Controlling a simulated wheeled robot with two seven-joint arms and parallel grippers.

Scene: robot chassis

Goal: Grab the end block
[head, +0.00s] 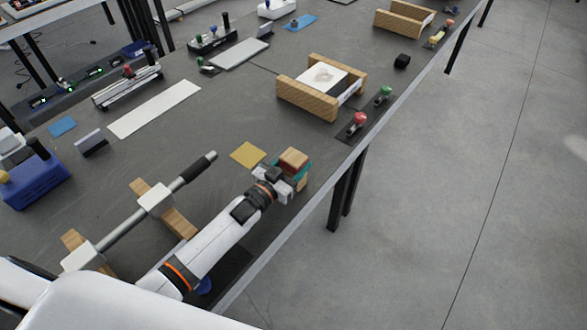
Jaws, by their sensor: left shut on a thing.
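The block (293,157) shows a light wooden top with a reddish-brown side and sits at my left gripper, near the right edge of the grey table. My left gripper (284,180) reaches it from below left in the head view and is shut on it. The gripper hides the block's lower part. Teal shows around the block at its sides. I cannot tell whether the block touches the table. My right gripper does not show.
A yellow square (247,155) lies left of the block. A wooden holder (307,97) stands beyond, with red (357,122) and green (383,94) knobs to its right. A dark-handled rod (150,205) on wooden supports lies left of my arm. The table edge is close on the right.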

